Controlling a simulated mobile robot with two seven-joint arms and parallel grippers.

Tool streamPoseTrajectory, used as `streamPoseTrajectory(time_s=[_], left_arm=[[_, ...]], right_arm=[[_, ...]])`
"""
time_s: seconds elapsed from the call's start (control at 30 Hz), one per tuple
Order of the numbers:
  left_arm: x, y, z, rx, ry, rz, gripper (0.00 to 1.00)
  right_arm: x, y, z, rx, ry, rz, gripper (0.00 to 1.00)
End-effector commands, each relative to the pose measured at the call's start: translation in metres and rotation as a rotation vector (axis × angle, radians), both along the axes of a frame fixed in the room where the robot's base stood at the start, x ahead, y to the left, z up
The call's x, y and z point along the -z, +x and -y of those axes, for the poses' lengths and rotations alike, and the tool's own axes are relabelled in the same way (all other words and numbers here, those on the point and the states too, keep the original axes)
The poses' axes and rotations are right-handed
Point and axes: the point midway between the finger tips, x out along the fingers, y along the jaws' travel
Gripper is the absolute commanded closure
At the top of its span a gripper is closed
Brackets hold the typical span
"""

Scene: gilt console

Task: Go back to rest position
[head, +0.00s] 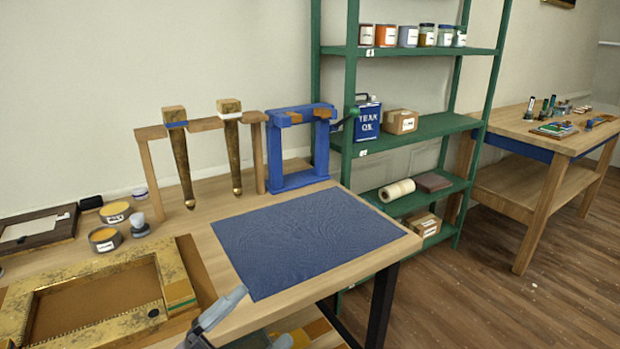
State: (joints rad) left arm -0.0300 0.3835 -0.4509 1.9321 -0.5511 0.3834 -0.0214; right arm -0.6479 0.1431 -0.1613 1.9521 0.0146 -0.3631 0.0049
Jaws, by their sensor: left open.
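My left gripper (258,317) shows at the bottom of the head view, in front of the workbench's front edge. Its grey-blue fingers are spread apart with nothing between them. One finger overlaps the bench edge near the blue mat (305,238); the other is mostly cut off by the frame. My right gripper is out of view. Two gilt tapered legs (180,158) (231,145) hang upright, tips down, in a wooden rack (148,170) at the back of the bench. A gilt frame (60,283) lies at the front left.
A blue clamp-like stand (275,160) is beside the rack. A green shelf (410,131) with jars and boxes is right of the bench. Another table (545,133) stands farther right, with open floor before it.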

Motion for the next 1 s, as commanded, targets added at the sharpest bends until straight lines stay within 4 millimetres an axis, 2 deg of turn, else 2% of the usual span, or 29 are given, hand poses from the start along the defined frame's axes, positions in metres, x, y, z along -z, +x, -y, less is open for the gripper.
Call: streamPoseTrajectory(time_s=[0.03, 0.13, 0.23, 0.3, 0.4, 0.5, 0.6, 0.7, 1.0], left_arm=[[0.019, 0.003, -0.014, -0.074, -0.058, -0.134, 0.07], [0.064, 0.004, -0.043, -0.217, -0.155, -0.390, 0.07], [0.117, -0.010, -0.071, -0.354, -0.241, -0.654, 0.07], [0.155, -0.029, -0.088, -0.442, -0.292, -0.833, 0.07], [0.200, -0.063, -0.107, -0.546, -0.350, -1.056, 0.07], [0.232, -0.094, -0.118, -0.618, -0.389, -1.220, 0.07], [0.249, -0.114, -0.123, -0.659, -0.412, -1.315, 0.07], [0.255, -0.123, -0.125, -0.675, -0.421, -1.355, 0.07], [0.256, -0.123, -0.125, -0.675, -0.420, -1.356, 0.07]], right_arm=[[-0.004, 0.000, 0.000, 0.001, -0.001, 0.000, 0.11], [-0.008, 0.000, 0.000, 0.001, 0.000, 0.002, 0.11], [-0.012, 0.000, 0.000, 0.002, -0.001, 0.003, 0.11], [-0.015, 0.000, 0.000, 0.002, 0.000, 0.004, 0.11], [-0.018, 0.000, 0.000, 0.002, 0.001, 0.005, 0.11], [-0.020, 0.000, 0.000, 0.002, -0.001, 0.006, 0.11], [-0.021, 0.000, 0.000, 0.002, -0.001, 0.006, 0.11], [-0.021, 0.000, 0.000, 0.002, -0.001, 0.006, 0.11], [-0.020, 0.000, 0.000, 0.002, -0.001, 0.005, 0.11]])
